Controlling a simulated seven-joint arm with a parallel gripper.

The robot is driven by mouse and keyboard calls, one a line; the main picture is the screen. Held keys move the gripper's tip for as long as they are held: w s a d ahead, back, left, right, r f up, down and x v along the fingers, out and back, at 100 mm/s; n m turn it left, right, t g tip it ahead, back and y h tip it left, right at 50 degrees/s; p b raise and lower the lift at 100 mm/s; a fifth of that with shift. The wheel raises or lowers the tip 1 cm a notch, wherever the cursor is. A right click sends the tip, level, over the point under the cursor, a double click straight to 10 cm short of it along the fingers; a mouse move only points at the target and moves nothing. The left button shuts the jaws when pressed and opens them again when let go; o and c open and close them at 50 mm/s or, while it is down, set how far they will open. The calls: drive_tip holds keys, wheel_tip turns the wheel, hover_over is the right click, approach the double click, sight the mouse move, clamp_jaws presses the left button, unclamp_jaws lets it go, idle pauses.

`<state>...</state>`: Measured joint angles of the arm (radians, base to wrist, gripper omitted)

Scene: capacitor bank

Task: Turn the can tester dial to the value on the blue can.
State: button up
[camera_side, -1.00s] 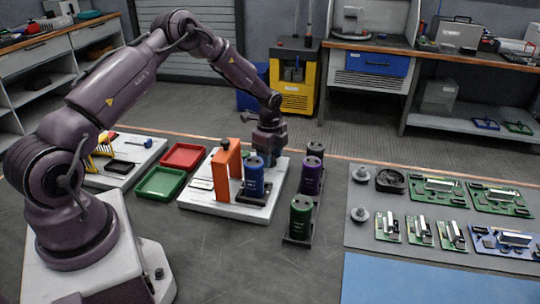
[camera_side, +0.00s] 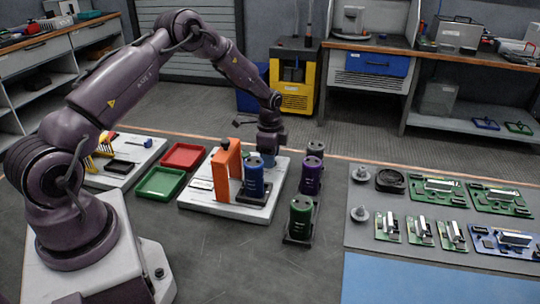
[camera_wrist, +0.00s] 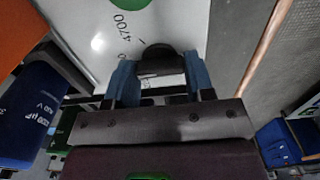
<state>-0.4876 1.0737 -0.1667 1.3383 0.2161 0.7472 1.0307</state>
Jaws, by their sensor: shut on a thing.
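The can tester (camera_side: 235,211) is a white plate with an orange bracket (camera_side: 221,176). The blue can (camera_side: 254,184) stands upright on it beside the bracket. The blue can also shows at the left of the wrist view (camera_wrist: 32,112), its printed value too tilted and blurred to read surely. My gripper (camera_side: 267,158) is over the far part of the plate, behind the blue can. In the wrist view its blue fingers (camera_wrist: 158,76) are closed on the sides of the dark dial knob (camera_wrist: 158,55). A printed "4700" and a green spot show beyond the knob; the pointer's setting is unclear.
A purple can (camera_side: 312,174) and a green can (camera_side: 301,214) stand in a rack right of the tester. Red (camera_side: 184,156) and green (camera_side: 160,183) trays lie left. Circuit boards (camera_side: 438,190) lie on a grey mat farther right. The front table is clear.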

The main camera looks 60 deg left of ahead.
drive_tip(key=o, duration=0.9)
drive_tip(key=shift+r, duration=0.15)
wheel_tip(320, 180, up, 13)
drive_tip(key=shift+f, duration=0.1)
